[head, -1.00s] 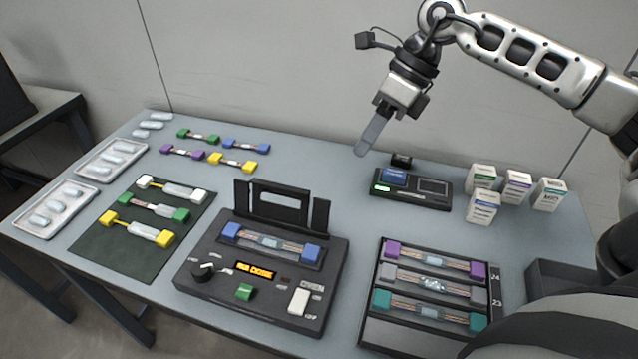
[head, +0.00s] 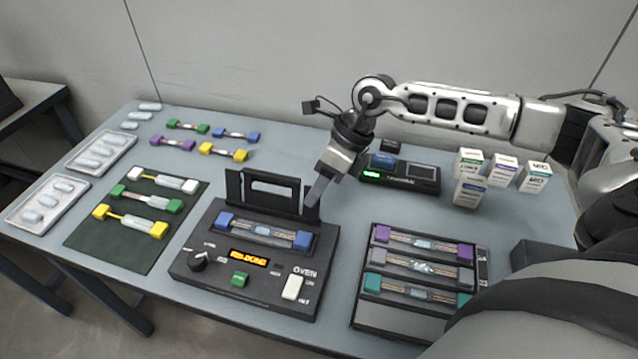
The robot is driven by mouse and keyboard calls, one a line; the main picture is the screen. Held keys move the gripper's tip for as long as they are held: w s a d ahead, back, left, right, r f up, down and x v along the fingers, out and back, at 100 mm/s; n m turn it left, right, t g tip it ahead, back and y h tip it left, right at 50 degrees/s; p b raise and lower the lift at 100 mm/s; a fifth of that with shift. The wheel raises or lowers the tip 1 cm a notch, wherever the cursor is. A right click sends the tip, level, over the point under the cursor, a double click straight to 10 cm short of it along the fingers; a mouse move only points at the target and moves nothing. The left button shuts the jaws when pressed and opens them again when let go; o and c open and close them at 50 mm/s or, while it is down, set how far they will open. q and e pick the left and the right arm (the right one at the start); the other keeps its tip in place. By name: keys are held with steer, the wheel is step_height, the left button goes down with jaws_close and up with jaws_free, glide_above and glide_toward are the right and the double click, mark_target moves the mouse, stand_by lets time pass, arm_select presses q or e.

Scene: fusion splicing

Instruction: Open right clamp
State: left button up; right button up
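The black oven unit (head: 190,272) stands at the front middle of the table. A splice with blue end blocks (head: 226,220) lies in its slot. At the back edge of the slot stand a wide upright lid (head: 250,190) and a narrow upright flap at the left (head: 234,187). The narrow right flap, which I take as the right clamp (head: 311,213), also stands upright and is partly hidden by my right gripper (head: 314,200). The gripper points down with its fingertips at or just behind this flap; contact is unclear. Its fingers overlap, so their gap is hidden. My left gripper is out of view.
A small black device with a lit screen (head: 428,173) lies behind my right gripper. White boxes (head: 470,193) stand to its right. A rack of splices (head: 365,318) is right of the oven. A dark mat (head: 95,245) with several splices is at left.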

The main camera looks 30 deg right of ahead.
jaws_close()
steer(key=shift+s+a+r+t+h+b, duration=0.1)
steer(key=shift+s+a+t+h+b, duration=0.35)
steer(key=shift+h, duration=0.25)
steer(key=shift+r+n+t+h, duration=0.2)
steer(key=shift+n+t+h, duration=0.1)
steer(key=shift+t+h, duration=0.1)
jaws_free()
steer(key=shift+r, duration=0.1)
steer(key=b+v, duration=0.1)
steer(key=v, duration=1.4)
steer(key=shift+r, duration=0.35)
steer(key=shift+s+d, duration=0.1)
steer(key=shift+d, duration=0.05)
